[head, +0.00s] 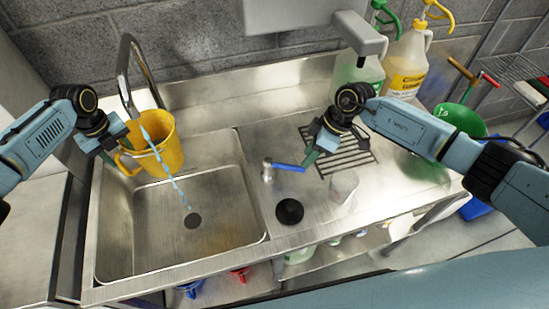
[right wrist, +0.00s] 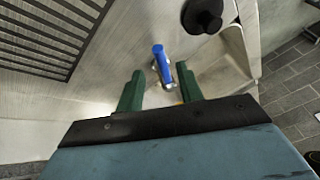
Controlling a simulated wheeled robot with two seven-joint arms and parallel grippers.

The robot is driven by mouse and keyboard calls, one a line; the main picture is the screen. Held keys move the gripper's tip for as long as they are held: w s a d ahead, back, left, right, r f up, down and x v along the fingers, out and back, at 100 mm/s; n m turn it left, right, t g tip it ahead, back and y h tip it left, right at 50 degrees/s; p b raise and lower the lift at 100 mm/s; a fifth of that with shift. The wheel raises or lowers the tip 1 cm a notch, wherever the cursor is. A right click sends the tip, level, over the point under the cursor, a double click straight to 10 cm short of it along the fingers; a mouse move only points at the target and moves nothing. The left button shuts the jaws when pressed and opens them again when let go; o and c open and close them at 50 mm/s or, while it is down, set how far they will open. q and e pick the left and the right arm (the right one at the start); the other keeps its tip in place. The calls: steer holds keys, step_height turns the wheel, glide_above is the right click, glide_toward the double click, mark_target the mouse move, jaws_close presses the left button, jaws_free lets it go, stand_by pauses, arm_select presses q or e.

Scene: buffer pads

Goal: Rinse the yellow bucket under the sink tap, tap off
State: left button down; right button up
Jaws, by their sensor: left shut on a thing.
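The yellow bucket (head: 168,152) is at the back left of the steel sink (head: 150,245), below the curved tap (head: 125,75). My left gripper (head: 122,148) is shut on the bucket at its left side; the exact grip is partly hidden. A blue water stream (head: 168,172) starts near the spout and slants across the bucket's front to the drain (head: 193,220). The blue tap lever (head: 289,167) stands on a metal base right of the sink. My right gripper (head: 310,158) is by the lever's right end. In the right wrist view its green fingers (right wrist: 160,88) are apart, with the lever (right wrist: 161,62) just beyond, between them.
A black round knob (head: 289,211) and a clear cup (head: 344,186) stand on the counter near the lever. A slotted drain grille (head: 350,155) lies behind. Bottles (head: 408,65) and a green bucket (head: 461,119) are at the right. A wall dispenser (head: 362,35) hangs above.

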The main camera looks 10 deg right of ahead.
steer(key=v, duration=0.7)
steer(key=shift+r, duration=0.3)
